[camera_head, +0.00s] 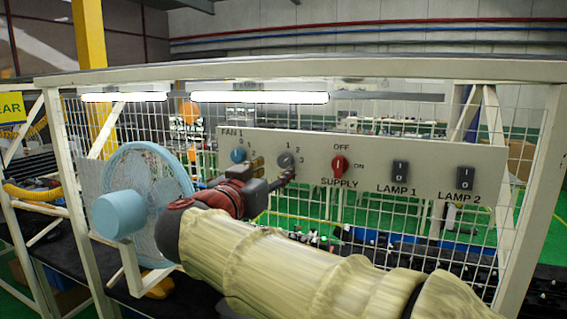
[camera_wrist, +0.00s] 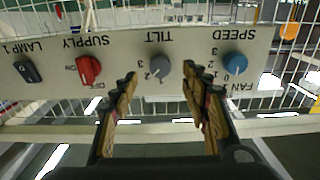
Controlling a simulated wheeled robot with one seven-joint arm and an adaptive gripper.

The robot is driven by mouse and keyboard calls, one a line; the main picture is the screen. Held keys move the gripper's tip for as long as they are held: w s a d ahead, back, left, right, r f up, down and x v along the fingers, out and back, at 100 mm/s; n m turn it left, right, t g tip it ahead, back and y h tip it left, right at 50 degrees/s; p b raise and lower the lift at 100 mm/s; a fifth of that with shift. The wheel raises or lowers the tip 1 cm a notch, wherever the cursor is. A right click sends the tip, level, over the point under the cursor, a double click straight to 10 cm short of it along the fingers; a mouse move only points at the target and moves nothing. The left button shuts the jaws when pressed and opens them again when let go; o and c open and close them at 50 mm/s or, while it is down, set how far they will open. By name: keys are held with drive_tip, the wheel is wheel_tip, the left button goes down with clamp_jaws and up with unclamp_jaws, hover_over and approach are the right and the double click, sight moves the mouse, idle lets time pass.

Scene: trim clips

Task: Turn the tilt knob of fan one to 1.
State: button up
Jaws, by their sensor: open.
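The grey tilt knob (camera_wrist: 160,69) sits on the pale control panel (camera_wrist: 120,48), which appears upside down in the wrist view. The numbers 1, 2 and 3 are printed around the knob; which one it points to is too small to tell surely. My gripper (camera_wrist: 160,78) is open and empty, with one finger on each side of the knob in the picture. I see no clear contact with it. In the head view the grey knob (camera_head: 286,159) is just above my gripper (camera_head: 288,176), right of the blue fan knob (camera_head: 238,155). The light-blue fan (camera_head: 147,200) stands left of the panel.
The blue speed knob (camera_wrist: 234,65) and red supply knob (camera_wrist: 88,69) flank the tilt knob. The lamp 1 switch (camera_head: 400,173) and lamp 2 switch (camera_head: 465,178) are further along. Wire mesh and a pale frame (camera_head: 300,70) surround the panel.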

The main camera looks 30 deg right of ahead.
sight(284, 163)
drive_tip(key=shift+p+x, duration=0.85)
drive_tip(key=shift+x, duration=2.2)
drive_tip(key=shift+c, duration=1)
drive_tip(key=c, duration=0.9)
drive_tip(key=shift+c, duration=0.2)
drive_tip(key=shift+f+n+b, duration=0.1)
drive_tip(key=shift+n+b, duration=0.2)
drive_tip(key=shift+b, duration=0.45)
drive_tip(key=shift+f+n+b, duration=0.15)
drive_tip(key=shift+n+b, duration=0.55)
drive_tip(key=shift+b, duration=0.35)
drive_tip(key=shift+n+b, duration=0.8)
drive_tip(key=shift+b, duration=0.25)
drive_tip(key=n+b, duration=0.3)
drive_tip(key=n, duration=0.2)
drive_tip(key=shift+r+b, duration=0.2)
drive_tip(key=shift+b, duration=0.15)
drive_tip(key=shift+n, duration=0.3)
